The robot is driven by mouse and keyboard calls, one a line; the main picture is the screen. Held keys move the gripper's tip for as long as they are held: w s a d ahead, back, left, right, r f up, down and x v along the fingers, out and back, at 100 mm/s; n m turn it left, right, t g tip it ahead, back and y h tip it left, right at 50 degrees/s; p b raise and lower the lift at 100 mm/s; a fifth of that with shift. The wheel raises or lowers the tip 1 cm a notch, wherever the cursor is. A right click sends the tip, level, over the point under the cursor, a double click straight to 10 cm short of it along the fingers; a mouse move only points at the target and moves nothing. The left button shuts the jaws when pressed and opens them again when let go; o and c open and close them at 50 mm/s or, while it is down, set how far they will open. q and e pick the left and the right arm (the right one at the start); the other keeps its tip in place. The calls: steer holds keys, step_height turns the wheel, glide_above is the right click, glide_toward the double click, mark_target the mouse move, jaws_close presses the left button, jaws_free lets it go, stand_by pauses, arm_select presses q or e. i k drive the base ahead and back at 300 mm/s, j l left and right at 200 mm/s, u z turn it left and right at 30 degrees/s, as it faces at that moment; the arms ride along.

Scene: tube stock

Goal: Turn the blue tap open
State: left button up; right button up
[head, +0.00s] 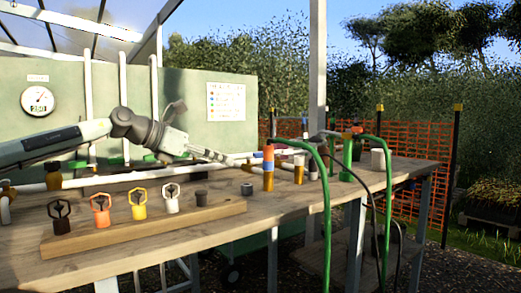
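My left gripper (226,157) reaches in from the left at about the tap's height. Its slim fingers point right and look close together, with nothing visible between them. The fingertips seem a little left of the tap; I cannot tell whether they touch it. My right gripper is not in view.
A wooden rack (150,231) with several coloured clips stands at the bench front. A green hose (326,200) arches just right of the tap, and white pipes (110,180) run behind the rack. A pressure gauge (38,101) and a notice (226,102) are on the back panel.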

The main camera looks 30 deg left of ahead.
mark_target(259, 155)
steer(key=i+j, duration=0.25)
steer(key=i, duration=0.15)
steer(key=i+j, duration=0.3)
steer(key=i, duration=0.15)
